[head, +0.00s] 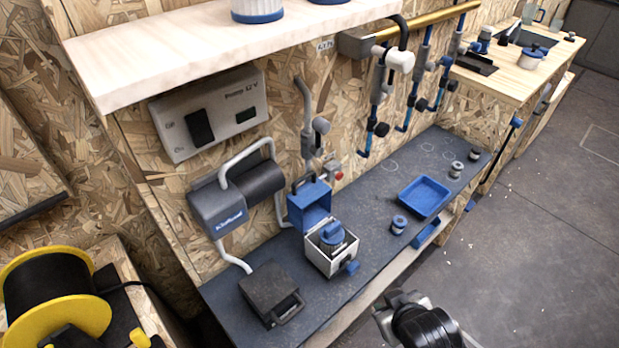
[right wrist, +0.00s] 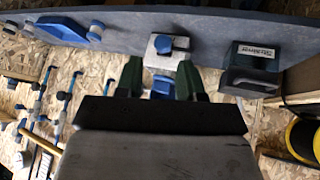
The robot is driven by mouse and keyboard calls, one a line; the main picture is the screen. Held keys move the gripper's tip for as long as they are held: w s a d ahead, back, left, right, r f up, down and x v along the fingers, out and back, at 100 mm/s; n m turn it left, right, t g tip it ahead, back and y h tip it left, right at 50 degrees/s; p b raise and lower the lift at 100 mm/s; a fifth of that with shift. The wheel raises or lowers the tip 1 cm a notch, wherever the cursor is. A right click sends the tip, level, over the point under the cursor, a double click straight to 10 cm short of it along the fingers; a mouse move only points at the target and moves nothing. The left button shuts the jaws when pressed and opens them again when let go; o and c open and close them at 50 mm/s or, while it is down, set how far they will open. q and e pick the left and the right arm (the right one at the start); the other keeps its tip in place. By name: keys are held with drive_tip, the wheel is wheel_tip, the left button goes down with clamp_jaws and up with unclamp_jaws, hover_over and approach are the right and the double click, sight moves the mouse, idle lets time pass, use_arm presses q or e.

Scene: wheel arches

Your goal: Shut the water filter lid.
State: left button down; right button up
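The water filter is a small white box (head: 330,255) on the dark bench, with a blue cartridge (head: 332,234) inside. Its blue lid (head: 310,204) stands open at the wall side, raised on the hinge. A blue latch (head: 351,267) hangs at the front. In the right wrist view the white box (right wrist: 157,57) and the blue lid (right wrist: 162,87) show beyond my right gripper (right wrist: 159,70). Its two green fingers are apart and empty, not visibly touching the filter. Part of my right arm shows at the bottom of the head view; my left gripper is not in view.
A black box (head: 270,292) sits left of the filter. A blue tray (head: 424,196) and a small jar (head: 399,224) are to its right. A pump (head: 229,201) with grey hoses is on the wall. A wooden shelf (head: 220,45) overhangs the bench.

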drive_tip(key=w+a+r+n+t+y, duration=0.5)
drive_tip(key=w+a+r+n, duration=0.45)
drive_tip(key=w, duration=0.25)
drive_tip(key=n+g+y, duration=0.1)
drive_tip(key=n+y, duration=0.3)
drive_tip(key=n, duration=0.8)
approach(306, 178)
drive_tip(key=x, duration=0.9)
drive_tip(key=shift+d, duration=0.1)
clamp_jaws()
drive_tip(key=shift+f, duration=0.1)
